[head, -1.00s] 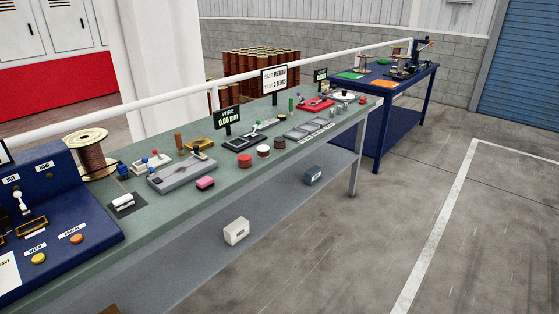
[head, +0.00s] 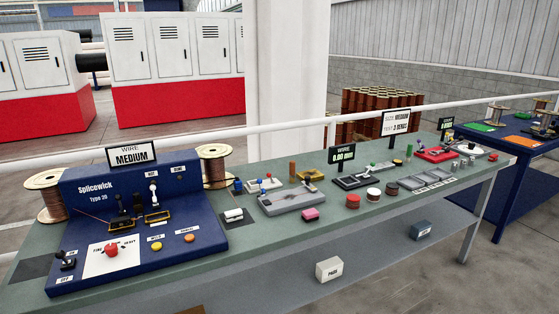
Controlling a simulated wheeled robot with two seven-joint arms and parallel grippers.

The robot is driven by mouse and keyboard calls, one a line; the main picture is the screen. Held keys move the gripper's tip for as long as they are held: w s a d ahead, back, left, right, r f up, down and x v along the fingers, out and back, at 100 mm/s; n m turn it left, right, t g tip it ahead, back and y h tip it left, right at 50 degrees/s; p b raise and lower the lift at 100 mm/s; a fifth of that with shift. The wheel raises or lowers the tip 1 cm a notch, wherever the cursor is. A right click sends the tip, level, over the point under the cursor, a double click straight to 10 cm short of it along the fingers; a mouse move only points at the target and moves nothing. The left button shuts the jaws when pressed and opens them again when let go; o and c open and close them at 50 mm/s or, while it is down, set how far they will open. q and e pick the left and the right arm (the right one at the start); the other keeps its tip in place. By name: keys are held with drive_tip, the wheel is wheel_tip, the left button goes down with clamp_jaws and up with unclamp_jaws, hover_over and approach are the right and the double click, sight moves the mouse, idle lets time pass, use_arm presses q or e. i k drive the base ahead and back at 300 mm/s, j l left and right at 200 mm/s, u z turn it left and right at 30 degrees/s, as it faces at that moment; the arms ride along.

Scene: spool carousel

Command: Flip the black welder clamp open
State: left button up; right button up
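The blue Splicewick welder (head: 85,195) stands on the left end of the green bench. On its face, a small black clamp part (head: 120,222) sits at a gold-coloured frame on the left. A second gold frame with dark parts (head: 156,215) sits to its right, below an upright white-topped lever (head: 153,190). These parts are too small to tell surely whether the black clamp is open or shut. Neither of my grippers is in view.
The welder carries a red knob (head: 111,249), a yellow button (head: 156,246), an orange button (head: 190,238) and a black switch (head: 67,262) at lower left. Wire spools (head: 214,165) flank it. Tools and small parts cover the green bench (head: 245,238) to the right. A white rail runs behind.

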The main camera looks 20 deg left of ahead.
sight(118, 197)
drive_tip(key=u, duration=1.8)
drive_tip(key=i+l+u, duration=0.5)
drive_tip(key=l, duration=0.15)
drive_tip(key=i+l+u, duration=0.25)
drive_tip(key=l, duration=0.15)
drive_tip(key=i+l+u, duration=0.25)
drive_tip(key=l, duration=0.2)
drive_tip(key=k, duration=0.1)
